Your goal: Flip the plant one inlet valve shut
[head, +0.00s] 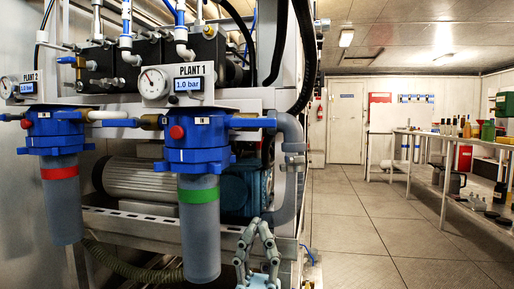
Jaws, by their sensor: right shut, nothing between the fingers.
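The plant one unit stands in the left half of the head view, marked by its PLANT 1 label (190,70) with a 1.0 bar display. Below it is a blue filter head (195,140) with a grey bowl (200,230) and a green band. Blue and brass fittings (150,122) join it on the left, and a blue piece (250,122) on the right. I cannot tell which part is the inlet valve or how it is set. My right gripper (262,226) is shut and empty, low and right of the bowl, apart from it. My left gripper is out of view.
A plant two filter (58,190) with a red band hangs at the left. A grey pipe (290,165) bends down above and right of my right gripper. A bench (440,160) with bottles stands far right. The tiled floor (375,235) between is clear.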

